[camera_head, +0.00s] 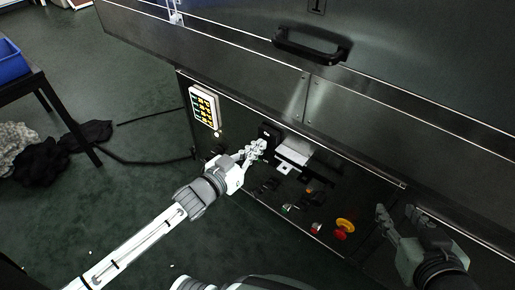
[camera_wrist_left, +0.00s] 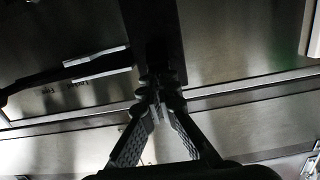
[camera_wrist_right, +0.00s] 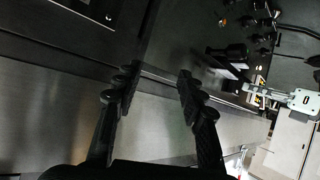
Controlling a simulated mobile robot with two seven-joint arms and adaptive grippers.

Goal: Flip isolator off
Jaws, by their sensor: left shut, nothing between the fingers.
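A small black box with a pale mark (camera_head: 268,131), which looks like the isolator, sits on the dark control panel (camera_head: 237,125). My left gripper (camera_head: 260,147) is at its lower edge, with its fingers closed together and nothing visible between them. In the left wrist view, the left fingertips (camera_wrist_left: 158,84) meet at the lower end of a dark upright block (camera_wrist_left: 152,35); I cannot tell whether they touch it. The fingers partly hide the isolator's lower side, and its switch position is unclear. My right gripper (camera_head: 397,216) is open and empty at the panel's right end; its parted fingers (camera_wrist_right: 155,82) show in the right wrist view.
A yellow-buttoned keypad (camera_head: 204,107) is left of the isolator. A pale bracket-like part (camera_head: 294,152) is just right of it. A yellow-and-red stop button (camera_head: 344,228) and small knobs are lower right. A black handle (camera_head: 311,46) projects above.

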